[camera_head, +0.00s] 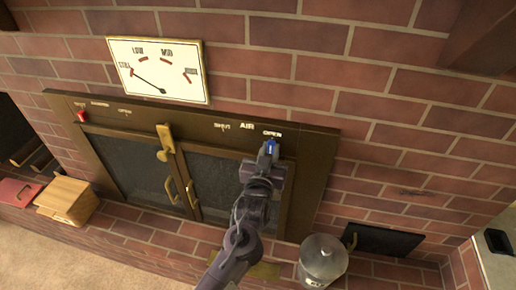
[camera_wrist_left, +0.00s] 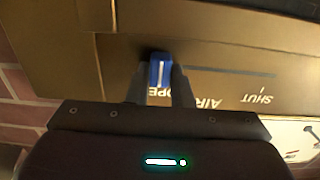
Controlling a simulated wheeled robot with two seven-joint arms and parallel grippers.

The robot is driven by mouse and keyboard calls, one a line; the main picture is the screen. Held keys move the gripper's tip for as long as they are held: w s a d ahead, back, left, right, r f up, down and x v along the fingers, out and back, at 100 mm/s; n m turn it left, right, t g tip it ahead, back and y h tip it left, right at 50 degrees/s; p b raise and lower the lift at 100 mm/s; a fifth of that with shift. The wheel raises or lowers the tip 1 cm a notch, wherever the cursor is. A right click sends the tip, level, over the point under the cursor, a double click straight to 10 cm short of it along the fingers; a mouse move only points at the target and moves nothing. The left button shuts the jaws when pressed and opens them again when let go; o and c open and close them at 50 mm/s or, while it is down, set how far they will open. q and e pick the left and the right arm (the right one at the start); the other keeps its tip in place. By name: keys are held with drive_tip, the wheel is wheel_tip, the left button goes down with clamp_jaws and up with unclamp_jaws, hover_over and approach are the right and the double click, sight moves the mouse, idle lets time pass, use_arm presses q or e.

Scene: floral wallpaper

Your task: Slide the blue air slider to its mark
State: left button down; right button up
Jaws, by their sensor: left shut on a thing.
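The blue air slider (camera_head: 271,147) is at the right end of the air scale in the head view, just below the word OPEN. It also shows in the left wrist view (camera_wrist_left: 160,71), upright between the fingers, with a pale stripe on it. My left gripper (camera_head: 267,153) is shut on the slider, one finger on each side. In the left wrist view a thin dark slot (camera_wrist_left: 228,71) runs from near the slider toward the word SHUT. The fingers hide part of the lettering there. I cannot make out a separate mark for the slider. My right gripper is not in view.
A dial (camera_head: 157,70) above the stove has its needle near STILL. A red slider (camera_head: 81,117) is at the upper left of the stove front. A brass latch (camera_head: 165,140) joins the glass doors. A lidded metal can (camera_head: 323,262) stands to the right on the brick ledge.

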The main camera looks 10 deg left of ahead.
use_arm(q)
drive_tip(key=shift+d, duration=0.15)
drive_tip(key=c, duration=1.3)
unclamp_jaws()
drive_tip(key=shift+d, duration=0.1)
drive_tip(key=shift+s, duration=0.2)
drive_tip(key=s+b, duration=0.1)
drive_tip(key=s, duration=0.6)
drive_tip(key=shift+s, duration=0.25)
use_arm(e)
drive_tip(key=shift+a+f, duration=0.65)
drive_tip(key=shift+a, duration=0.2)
